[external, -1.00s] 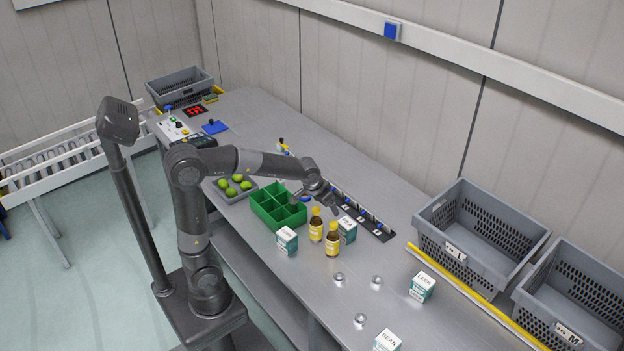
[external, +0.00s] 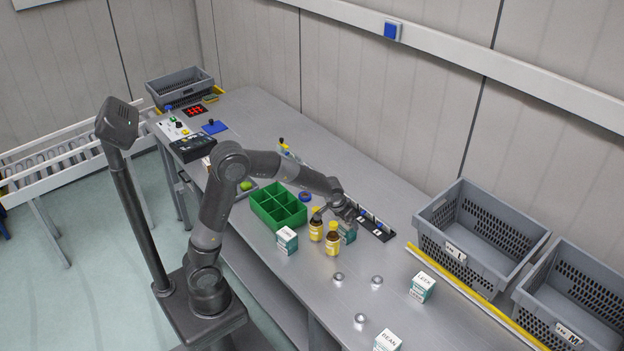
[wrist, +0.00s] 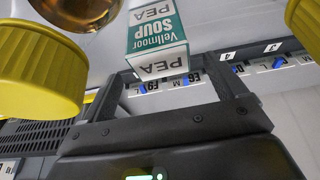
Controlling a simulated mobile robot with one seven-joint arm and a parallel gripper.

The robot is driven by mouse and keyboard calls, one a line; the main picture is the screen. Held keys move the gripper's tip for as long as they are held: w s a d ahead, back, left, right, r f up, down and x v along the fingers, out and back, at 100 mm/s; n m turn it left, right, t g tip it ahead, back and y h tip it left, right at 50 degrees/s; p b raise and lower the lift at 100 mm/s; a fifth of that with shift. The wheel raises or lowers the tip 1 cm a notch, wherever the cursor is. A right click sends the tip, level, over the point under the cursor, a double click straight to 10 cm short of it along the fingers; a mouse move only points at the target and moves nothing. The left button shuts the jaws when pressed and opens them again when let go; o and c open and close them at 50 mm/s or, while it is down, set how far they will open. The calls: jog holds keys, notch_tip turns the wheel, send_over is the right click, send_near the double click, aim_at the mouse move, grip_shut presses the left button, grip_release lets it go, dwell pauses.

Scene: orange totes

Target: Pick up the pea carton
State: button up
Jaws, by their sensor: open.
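The pea carton (external: 348,237) is a small white and teal box on the bench, just behind the two yellow-capped bottles and partly hidden by my gripper in the external view. In the wrist view the pea carton (wrist: 158,40) shows its "Vellmoor SOUP PEA" label, ahead of and roughly between my fingers. My gripper (external: 347,217) is low, right above the carton. The wrist view shows my gripper (wrist: 175,72) open, its fingers spread apart; I cannot tell whether they touch the carton.
Amber bottles with yellow caps (external: 316,226) (external: 332,242) stand close in front of the carton. A strip of numbered switches (external: 376,229) lies behind it. A green divided box (external: 270,212) and another carton (external: 287,241) are to the left. A leek carton (external: 422,288) stands to the right.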

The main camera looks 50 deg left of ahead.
jog(key=shift+x, duration=1.85)
jog(key=shift+c, duration=0.3)
jog(key=c, duration=1.2)
